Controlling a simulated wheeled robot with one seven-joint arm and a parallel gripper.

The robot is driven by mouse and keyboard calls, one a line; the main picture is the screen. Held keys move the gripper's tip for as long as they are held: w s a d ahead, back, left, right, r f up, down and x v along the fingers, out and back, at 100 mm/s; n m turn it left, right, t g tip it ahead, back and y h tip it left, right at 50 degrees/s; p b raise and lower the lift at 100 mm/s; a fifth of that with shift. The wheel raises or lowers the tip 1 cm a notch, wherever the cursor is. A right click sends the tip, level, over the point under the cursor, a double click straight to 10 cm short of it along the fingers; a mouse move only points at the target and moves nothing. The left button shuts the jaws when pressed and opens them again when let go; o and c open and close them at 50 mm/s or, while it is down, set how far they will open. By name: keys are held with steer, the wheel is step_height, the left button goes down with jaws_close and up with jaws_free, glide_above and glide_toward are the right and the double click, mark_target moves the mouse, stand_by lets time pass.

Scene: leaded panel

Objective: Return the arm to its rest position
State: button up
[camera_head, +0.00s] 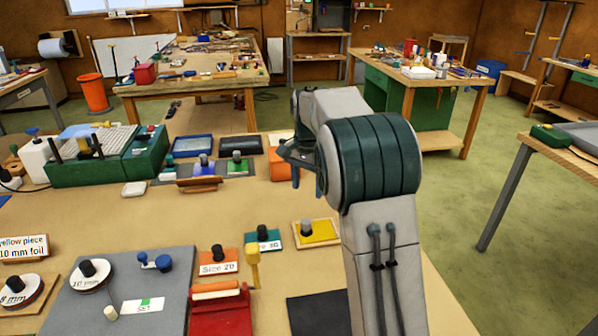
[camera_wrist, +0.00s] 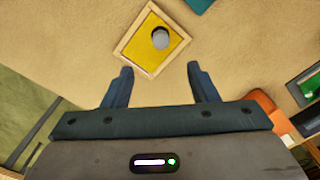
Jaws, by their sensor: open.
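My arm rises at the right of the head view, its grey and dark green links bent over the bench. My gripper (camera_head: 308,182) hangs above the bench, partly hidden behind the arm. In the wrist view my gripper (camera_wrist: 160,85) has its two blue fingers wide apart with nothing between them. Beyond the fingertips lies a yellow piece in a wooden frame (camera_wrist: 152,42) with a grey knob on it. The same yellow piece (camera_head: 318,232) lies flat on the bench in the head view, apart from the gripper.
The bench top (camera_head: 200,215) holds a green machine (camera_head: 100,158), a grey board (camera_head: 130,290), a red holder (camera_head: 222,315), an orange Size 20 block (camera_head: 217,262) and a teal block (camera_head: 262,240). An orange box (camera_head: 280,165) stands close behind the gripper. Green floor (camera_head: 460,220) lies open at the right.

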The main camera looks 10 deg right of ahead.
steer(key=s+f+n+t, duration=0.1)
steer(key=s+n, duration=0.8)
steer(key=s, duration=2.3)
steer(key=shift+f+t, duration=0.15)
steer(key=shift+t, duration=0.85)
